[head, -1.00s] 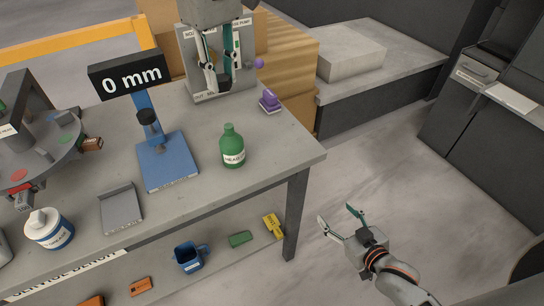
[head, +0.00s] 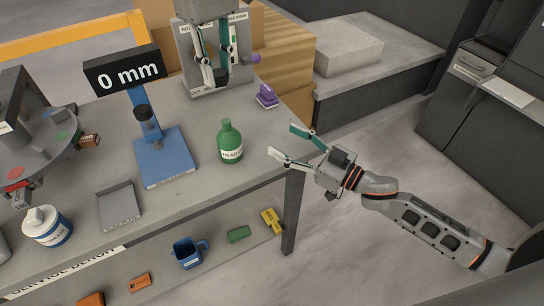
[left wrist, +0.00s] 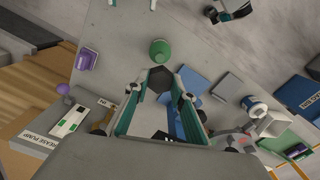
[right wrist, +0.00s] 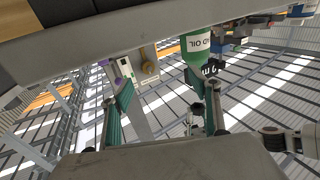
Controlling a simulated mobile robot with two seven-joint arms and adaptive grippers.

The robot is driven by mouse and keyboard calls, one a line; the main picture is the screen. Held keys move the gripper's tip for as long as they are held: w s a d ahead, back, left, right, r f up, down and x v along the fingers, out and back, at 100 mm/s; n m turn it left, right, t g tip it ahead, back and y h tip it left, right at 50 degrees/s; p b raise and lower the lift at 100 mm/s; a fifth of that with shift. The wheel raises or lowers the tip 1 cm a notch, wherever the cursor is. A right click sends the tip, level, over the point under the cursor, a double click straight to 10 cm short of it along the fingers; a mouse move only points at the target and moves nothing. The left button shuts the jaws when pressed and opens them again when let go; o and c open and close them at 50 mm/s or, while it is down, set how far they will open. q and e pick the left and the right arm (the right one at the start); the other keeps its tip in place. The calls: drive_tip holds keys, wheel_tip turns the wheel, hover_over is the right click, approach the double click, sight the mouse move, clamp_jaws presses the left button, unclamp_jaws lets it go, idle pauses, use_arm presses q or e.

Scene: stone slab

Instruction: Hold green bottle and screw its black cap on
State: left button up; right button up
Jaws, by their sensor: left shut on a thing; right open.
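The green bottle (head: 229,133) stands upright on the bench near its right end. It also shows in the left wrist view (left wrist: 160,47) and, cut off at the top, in the right wrist view (right wrist: 198,48). My left gripper (head: 217,72) is shut on the black cap (head: 221,77), held at the back of the bench in front of a grey panel. The dark cap sits between the fingertips in the left wrist view (left wrist: 160,82). My right gripper (head: 281,141) is open and empty, just right of the bottle at the bench edge, its fingers pointing toward it.
A blue gauge stand (head: 165,158) reading "0 mm" stands left of the bottle. A purple stamp-like object (head: 266,96) is behind it, a grey tray (head: 119,205) front left. A white-and-blue container (head: 47,228) is further left. The bench (head: 200,188) is clear around the bottle.

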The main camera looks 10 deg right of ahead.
sight(240, 147)
drive_tip(key=s+a+g, duration=0.1)
drive_tip(key=s+a+n+g+y, duration=0.1)
drive_tip(key=a, duration=0.1)
drive_tip(key=s+a+f+n+g+y, duration=0.1)
drive_tip(key=a, duration=0.1)
drive_tip(key=shift+s, duration=0.15)
drive_tip(key=x, duration=1.2)
drive_tip(key=shift+s, duration=0.1)
drive_tip(key=shift+c, duration=0.4)
drive_tip(key=c, duration=1.6)
drive_tip(key=shift+c, duration=0.2)
use_arm(q)
drive_tip(key=shift+f, duration=1.05)
drive_tip(key=shift+f, duration=0.35)
drive_tip(key=shift+f, duration=0.65)
drive_tip(key=shift+f, duration=0.35)
